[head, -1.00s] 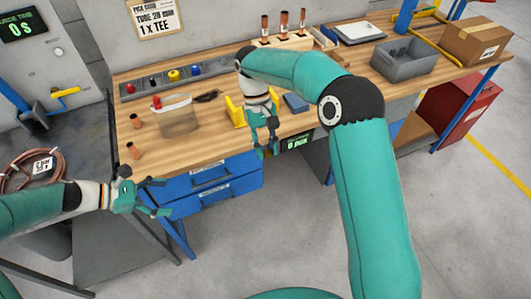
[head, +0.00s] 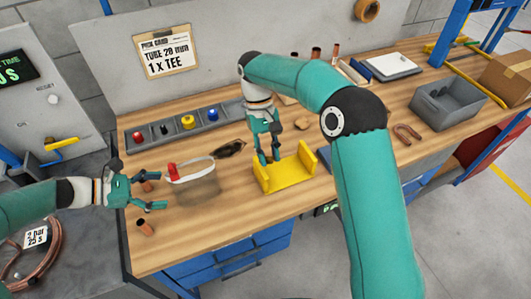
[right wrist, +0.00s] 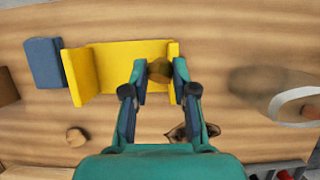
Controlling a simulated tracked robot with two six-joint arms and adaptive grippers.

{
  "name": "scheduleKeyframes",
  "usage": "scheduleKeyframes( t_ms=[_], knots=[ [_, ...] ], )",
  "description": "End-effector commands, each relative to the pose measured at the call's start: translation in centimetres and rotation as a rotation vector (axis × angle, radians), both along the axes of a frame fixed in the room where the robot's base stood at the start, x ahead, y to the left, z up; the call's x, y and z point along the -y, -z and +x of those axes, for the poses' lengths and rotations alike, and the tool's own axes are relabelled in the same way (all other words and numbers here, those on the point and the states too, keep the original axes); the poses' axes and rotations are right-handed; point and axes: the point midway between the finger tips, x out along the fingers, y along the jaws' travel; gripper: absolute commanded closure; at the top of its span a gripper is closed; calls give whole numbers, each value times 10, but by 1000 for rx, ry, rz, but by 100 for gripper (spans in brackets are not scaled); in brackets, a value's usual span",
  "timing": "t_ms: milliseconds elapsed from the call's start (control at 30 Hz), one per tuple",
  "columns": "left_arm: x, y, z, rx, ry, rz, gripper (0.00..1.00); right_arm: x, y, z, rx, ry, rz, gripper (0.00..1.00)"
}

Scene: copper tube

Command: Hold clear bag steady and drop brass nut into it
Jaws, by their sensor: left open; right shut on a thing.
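The clear bag (head: 198,188) stands on the bench with a pale rim and a red clip at its left. It also shows at the right of the right wrist view (right wrist: 278,103). My left gripper (head: 160,190) is open and empty, just left of the bag and apart from it. My right gripper (head: 269,160) is shut on the brass nut (right wrist: 159,70), which sits between its fingertips in the right wrist view.
The yellow bracket (head: 285,178) stands on the bench right of the bag. A dark object (head: 230,148) lies behind the bag. A button strip (head: 175,128) runs along the back. A copper piece (head: 146,227) stands near the left edge. A grey bin (head: 447,105) stands at right.

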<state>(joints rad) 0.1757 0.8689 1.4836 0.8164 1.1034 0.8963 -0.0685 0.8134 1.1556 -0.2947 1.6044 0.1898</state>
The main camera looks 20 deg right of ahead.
Motion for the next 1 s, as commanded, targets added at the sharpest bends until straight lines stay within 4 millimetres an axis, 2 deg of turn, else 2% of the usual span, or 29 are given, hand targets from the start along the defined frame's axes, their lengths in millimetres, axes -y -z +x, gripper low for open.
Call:
scheduleKeyframes(
  t_ms=[267, 400, 700, 1000],
  knots=[
    [9, 8, -1, -3, -6, -2, 14, -4, 1, 2, 0, -9, -1, 100],
    [24, 16, -1, -3, -6, 0, 14, -5, 2, 3, 0, -11, 0, 100],
    [60, 40, 0, -2, -8, 0, 14, -5, 23, 3, -1, -12, 1, 100],
    [80, 49, 0, -1, -10, 0, 14, -5, 33, 3, -1, -12, 1, 100]
  ],
)
